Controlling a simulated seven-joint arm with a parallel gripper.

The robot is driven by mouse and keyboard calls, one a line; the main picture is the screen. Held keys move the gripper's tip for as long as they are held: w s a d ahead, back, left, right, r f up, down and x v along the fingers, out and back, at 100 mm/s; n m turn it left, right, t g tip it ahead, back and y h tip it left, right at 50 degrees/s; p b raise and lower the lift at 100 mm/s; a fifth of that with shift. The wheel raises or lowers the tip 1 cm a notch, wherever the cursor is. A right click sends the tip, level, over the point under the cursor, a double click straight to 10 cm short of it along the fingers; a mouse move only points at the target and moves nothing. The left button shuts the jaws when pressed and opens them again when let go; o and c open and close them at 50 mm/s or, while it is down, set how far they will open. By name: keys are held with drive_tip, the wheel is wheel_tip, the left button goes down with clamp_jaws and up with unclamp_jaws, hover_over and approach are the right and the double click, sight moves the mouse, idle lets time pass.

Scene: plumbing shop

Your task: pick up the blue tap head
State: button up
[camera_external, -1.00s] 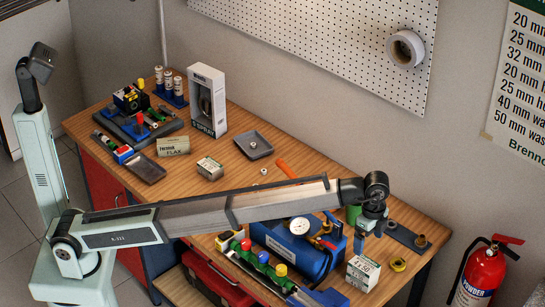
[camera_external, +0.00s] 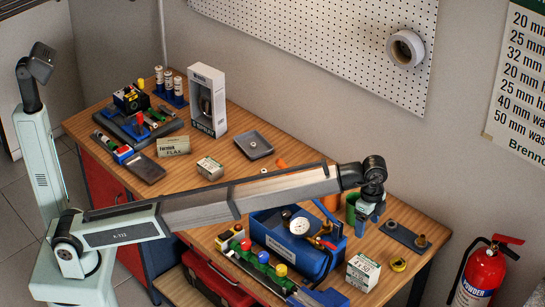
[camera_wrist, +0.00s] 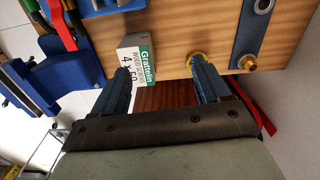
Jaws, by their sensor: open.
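My gripper (camera_external: 367,217) hangs over the right end of the bench, beside a green cup (camera_external: 351,207). In the wrist view, my gripper (camera_wrist: 160,70) has its two blue fingers wide apart with nothing held between them.
A blue open toolbox (camera_external: 318,264) with a gauge (camera_external: 299,226) stands left of my gripper. A dark plate with fittings (camera_external: 404,237) lies to the right. My arm spans the bench.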

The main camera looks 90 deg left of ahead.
drive_tip(key=s+a+n, duration=0.2)
drive_tip(key=s+a, duration=0.3)
drive_tip(key=a, duration=0.8)
drive_tip(key=s+a+n, duration=0.1)
drive_tip(key=s+a, duration=0.4)
drive_tip(key=a, duration=0.7)
drive_tip(key=s+a+f+n, duration=0.1)
drive_tip(key=s+a+n, duration=0.2)
drive_tip(key=s, duration=0.4)
drive_tip(key=s+a+f+n, duration=0.2)
drive_tip(key=s+a+n, duration=0.15)
drive_tip(key=s, duration=0.25)
drive_tip(key=f+n, duration=0.4)
drive_tip(key=f+n+t+y, duration=0.1)
drive_tip(key=f+n, duration=0.2)
drive_tip(key=f, duration=0.1)
drive_tip(key=shift+a+f+n, duration=0.2)
drive_tip(key=shift+f+n, duration=0.15)
drive_tip(key=shift+a+f, duration=0.25)
drive_tip(key=shift+f, duration=1.1)
drive_tip(key=shift+a+f, duration=0.25)
drive_tip(key=shift+f, duration=1.05)
